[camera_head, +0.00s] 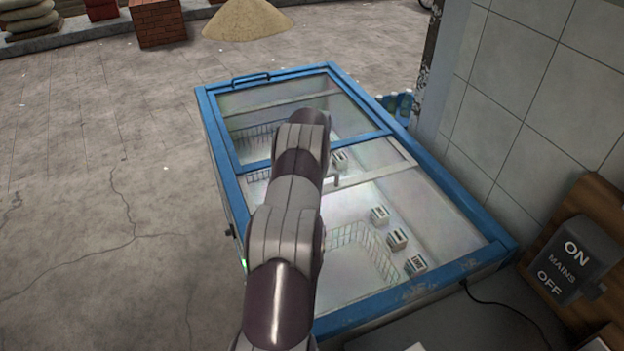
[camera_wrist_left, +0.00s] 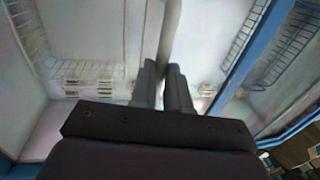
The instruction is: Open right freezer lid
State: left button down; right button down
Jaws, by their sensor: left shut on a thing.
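The chest freezer (camera_head: 222,160) has a blue frame and stands in the middle of the head view. Its far lid (camera_head: 285,92) is glass in a blue frame. A pale edge bar (camera_head: 385,172) crosses the freezer nearer to me, with a small grey handle (camera_head: 337,181) on it. I cannot tell how far the near lid is slid. My left arm reaches over the freezer and hides the gripper in the head view. In the left wrist view my left gripper (camera_wrist_left: 162,72) is shut on a grey bar-like handle (camera_wrist_left: 168,35). My right gripper is not in view.
Several small cartons (camera_head: 397,239) and wire baskets (camera_head: 350,236) show inside the freezer. A tiled wall (camera_head: 540,95) and a mains switch box (camera_head: 572,262) stand close on the right. The floor (camera_head: 110,190) to the left is open. Sand (camera_head: 246,20) and bricks (camera_head: 158,22) lie beyond.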

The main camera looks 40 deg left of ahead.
pick_arm(q)
jog(key=shift+r, duration=0.1)
jog(key=c, duration=1.1)
grip_release()
jog(key=shift+r, duration=0.25)
notch_tip(320, 180, up, 12)
jog(key=s+d+p, duration=0.1)
jog(key=d+p, duration=0.1)
jog(key=shift+d, duration=0.15)
